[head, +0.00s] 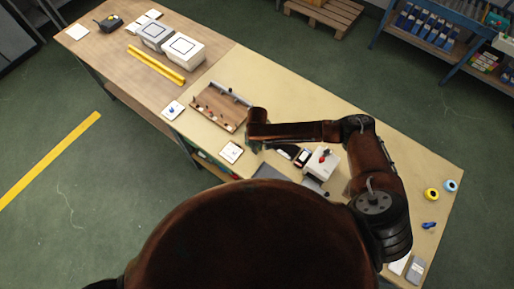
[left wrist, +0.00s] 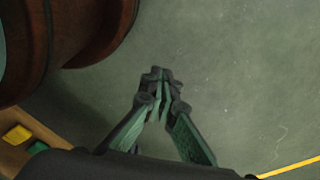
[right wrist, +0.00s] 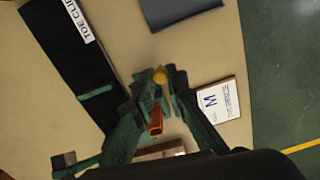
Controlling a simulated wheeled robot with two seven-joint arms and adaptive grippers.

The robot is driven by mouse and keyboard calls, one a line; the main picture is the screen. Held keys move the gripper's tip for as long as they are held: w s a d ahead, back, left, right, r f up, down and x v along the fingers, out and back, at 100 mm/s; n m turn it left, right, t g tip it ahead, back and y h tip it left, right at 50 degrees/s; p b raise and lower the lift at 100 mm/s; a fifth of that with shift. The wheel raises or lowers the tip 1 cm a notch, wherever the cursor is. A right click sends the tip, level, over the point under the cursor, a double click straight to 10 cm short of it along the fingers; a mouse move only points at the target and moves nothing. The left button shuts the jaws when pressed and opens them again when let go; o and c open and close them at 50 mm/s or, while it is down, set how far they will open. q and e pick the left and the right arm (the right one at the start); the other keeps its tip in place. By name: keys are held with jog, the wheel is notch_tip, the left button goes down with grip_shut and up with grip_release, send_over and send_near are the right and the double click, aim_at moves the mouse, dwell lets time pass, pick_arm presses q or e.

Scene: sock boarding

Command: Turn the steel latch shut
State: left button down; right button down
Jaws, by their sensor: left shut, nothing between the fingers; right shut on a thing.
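My right gripper (right wrist: 159,80) is shut in the right wrist view, with a small orange piece (right wrist: 155,119) between its fingers and a tan round spot at the tips. Whether these are one thing, I cannot tell. Beside it lies a long black board (right wrist: 72,62) labelled "TOE CLIP". In the head view my right arm reaches over the table, and the gripper is mostly hidden below its end. I cannot make out a steel latch for certain. My left gripper (left wrist: 160,76) is shut and empty over the green floor in the left wrist view.
A wooden tray (head: 207,117) with small pegs stands left of my right arm's end. A white box (head: 321,163) with a red-topped part stands to the right. White cards, one marked "M" (right wrist: 219,99), lie nearby. The table's right part (head: 430,160) is mostly clear.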

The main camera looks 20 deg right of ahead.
jog(key=shift+r, duration=0.15)
jog(key=shift+d+n+p, duration=0.15)
jog(key=shift+n+p, duration=0.25)
jog(key=shift+n, duration=0.1)
jog(key=n, duration=0.1)
jog(key=n+p, duration=0.1)
jog(key=shift+d+n, duration=0.3)
jog(key=shift+d, duration=0.1)
jog(key=shift+d+n+p, duration=0.3)
jog(key=shift+n+p, duration=0.25)
jog(key=shift+n, duration=0.35)
jog(key=shift+d+n, duration=0.3)
jog(key=shift+n, duration=0.6)
jog(key=shift+w+d+n+p, duration=0.15)
jog(key=shift+d+n+p, duration=0.05)
jog(key=shift+n, duration=0.35)
jog(key=shift+w+d+n+p, duration=0.1)
jog(key=shift+d+n+p, duration=0.1)
jog(key=shift+n, duration=0.35)
pick_arm(q)
jog(key=shift+s+r, duration=0.2)
jog(key=shift+r, duration=0.8)
jog(key=shift+s+r, duration=0.2)
jog(key=shift+r, duration=0.75)
pick_arm(e)
jog(key=shift+w+d+n, duration=0.2)
jog(key=shift+n, duration=0.8)
pick_arm(q)
jog(key=shift+s, duration=0.15)
